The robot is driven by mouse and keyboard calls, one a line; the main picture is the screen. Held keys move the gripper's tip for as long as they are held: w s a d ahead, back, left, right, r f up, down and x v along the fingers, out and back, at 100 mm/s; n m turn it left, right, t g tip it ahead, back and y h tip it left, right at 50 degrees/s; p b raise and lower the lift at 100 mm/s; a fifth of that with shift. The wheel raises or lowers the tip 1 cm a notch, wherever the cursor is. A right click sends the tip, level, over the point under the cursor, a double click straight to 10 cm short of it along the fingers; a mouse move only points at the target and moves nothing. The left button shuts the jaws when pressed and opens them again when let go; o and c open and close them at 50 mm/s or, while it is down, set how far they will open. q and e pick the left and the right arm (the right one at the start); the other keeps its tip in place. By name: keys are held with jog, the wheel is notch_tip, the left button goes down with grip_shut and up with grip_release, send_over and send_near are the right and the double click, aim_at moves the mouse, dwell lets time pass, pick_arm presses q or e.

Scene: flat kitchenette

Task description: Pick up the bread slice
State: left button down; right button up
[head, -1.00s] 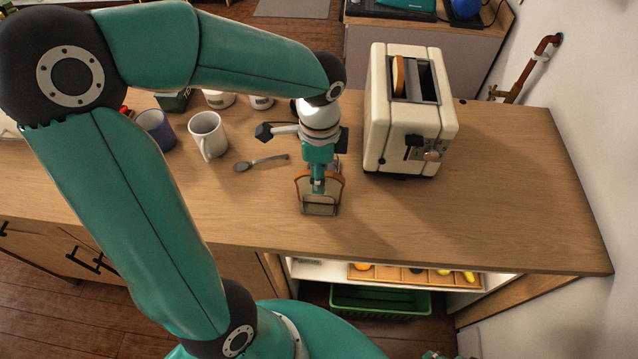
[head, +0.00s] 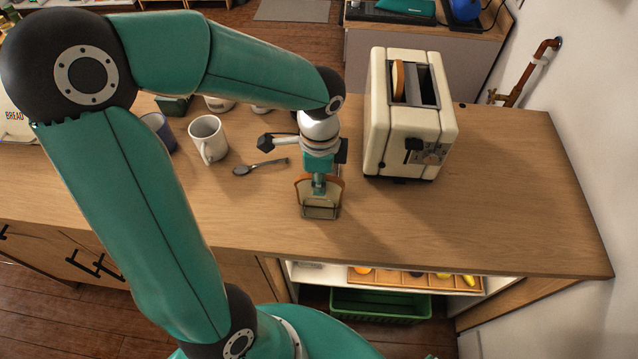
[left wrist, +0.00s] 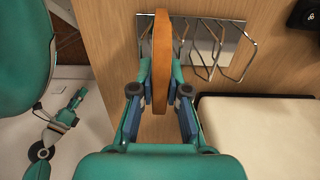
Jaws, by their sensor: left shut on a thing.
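The bread slice (head: 302,188) has a brown crust and stands upright at the wire rack (head: 320,213) on the counter. My left gripper (head: 319,186) points down over it. In the left wrist view the slice (left wrist: 161,55) is edge-on between the two fingers of the left gripper (left wrist: 161,92), which are shut on it. The rack's wire loops (left wrist: 215,50) stand just right of the slice there. I cannot tell whether the slice is clear of the rack's base. A small teal arm end (left wrist: 68,110), seemingly my right gripper, shows at the left; its jaws are too small to read.
A cream toaster (head: 408,130) with a slice in one slot stands right of the rack. A spoon (head: 262,167), a white mug (head: 208,138) and a blue mug (head: 158,130) are to the left. The counter's right part (head: 510,200) is clear.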

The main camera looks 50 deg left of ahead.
pick_arm(q)
jog(key=shift+r, duration=0.1)
notch_tip(320, 180, up, 19)
notch_tip(320, 180, down, 14)
jog(key=b, duration=0.6)
jog(key=shift+d+r, duration=0.1)
jog(key=shift+r, duration=0.15)
jog(key=shift+f+b, duration=2.35)
jog(key=shift+f, duration=0.45)
jog(key=c, duration=1.1)
grip_release()
